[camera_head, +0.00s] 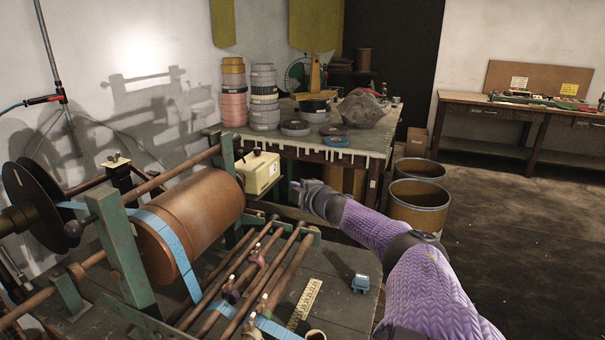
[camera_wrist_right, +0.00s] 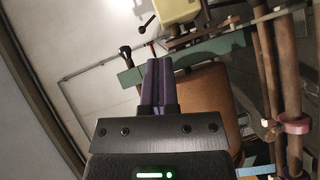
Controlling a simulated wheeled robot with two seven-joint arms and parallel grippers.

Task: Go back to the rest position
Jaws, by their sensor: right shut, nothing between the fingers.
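My right gripper (camera_head: 296,186) is in the middle of the head view, at the end of my purple right arm, above the far right part of the winding machine. In the right wrist view its two dark purple fingers (camera_wrist_right: 157,82) lie together, shut and empty. The machine's copper-brown roller (camera_head: 195,220) has a blue tape (camera_head: 172,245) around its left end. The roller (camera_wrist_right: 205,100) also shows behind the fingers in the wrist view. A cream box (camera_head: 259,171) with a dark knob sits just left of my right gripper, apart from it. My left gripper is not in view.
The machine's bench (camera_head: 345,262) holds a small blue item (camera_head: 361,283) and a yellow ruler (camera_head: 305,300). Brown rods (camera_head: 285,262) lie in front of the roller. Behind are a table with tape stacks (camera_head: 264,97) and two brown bins (camera_head: 417,206). Open floor lies at right.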

